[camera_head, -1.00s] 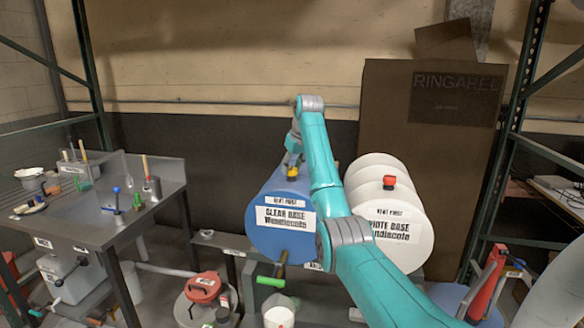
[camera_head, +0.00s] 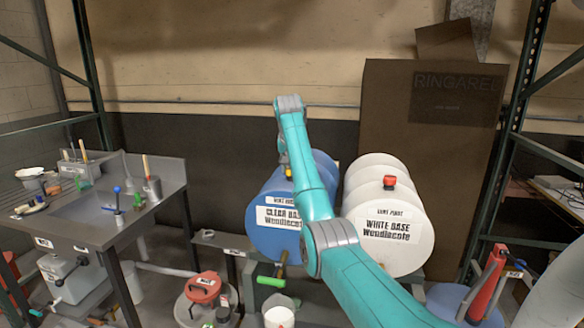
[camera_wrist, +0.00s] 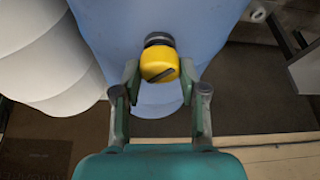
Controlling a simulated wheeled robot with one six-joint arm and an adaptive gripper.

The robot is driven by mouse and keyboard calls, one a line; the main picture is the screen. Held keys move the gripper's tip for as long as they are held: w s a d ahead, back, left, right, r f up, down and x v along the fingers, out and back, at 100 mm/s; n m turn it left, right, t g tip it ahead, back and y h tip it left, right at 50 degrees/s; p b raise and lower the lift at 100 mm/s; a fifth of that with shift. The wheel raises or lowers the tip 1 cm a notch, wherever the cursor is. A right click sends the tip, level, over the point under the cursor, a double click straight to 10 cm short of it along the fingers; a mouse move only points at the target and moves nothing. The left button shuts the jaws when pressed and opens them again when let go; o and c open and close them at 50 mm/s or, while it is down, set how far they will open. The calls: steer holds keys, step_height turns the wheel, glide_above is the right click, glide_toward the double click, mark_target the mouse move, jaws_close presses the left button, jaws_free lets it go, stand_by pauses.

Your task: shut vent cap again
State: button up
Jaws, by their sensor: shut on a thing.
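The yellow vent cap (camera_wrist: 158,63) has a dark line across its top and sits on a dark collar on top of the blue drum (camera_wrist: 150,25). In the head view the blue drum (camera_head: 268,240) lies on its side with a "CLEAR BASE" label partly behind my arm. A bit of the yellow cap (camera_head: 288,173) shows beside my arm. My gripper (camera_wrist: 159,72) is shut on the cap, one finger on each side. In the head view my arm hides most of the gripper. Whether the cap is fully seated cannot be told.
A white drum (camera_head: 403,240) with a red cap (camera_head: 389,182) lies close on the right. A green-handled tap (camera_head: 271,282) hangs below the blue drum's front, above a white bucket (camera_head: 279,317). A sink bench (camera_head: 90,228) stands left; a brown panel (camera_head: 430,150) stands behind.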

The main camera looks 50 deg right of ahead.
steer(key=m+g, duration=0.2)
steer(key=m, duration=0.3)
steer(key=shift+w+m, duration=0.15)
steer(key=shift+m, duration=0.15)
steer(key=shift+m+g, duration=1)
steer(key=shift+m, duration=1.2)
steer(key=shift+f, duration=0.1)
steer(key=o, duration=1.1)
steer(key=shift+o, duration=0.2)
steer(key=shift+w, duration=0.1)
steer(key=v, duration=0.7)
steer(key=shift+a+r, duration=0.15)
steer(key=shift+r, duration=0.1)
steer(key=shift+w, duration=0.1)
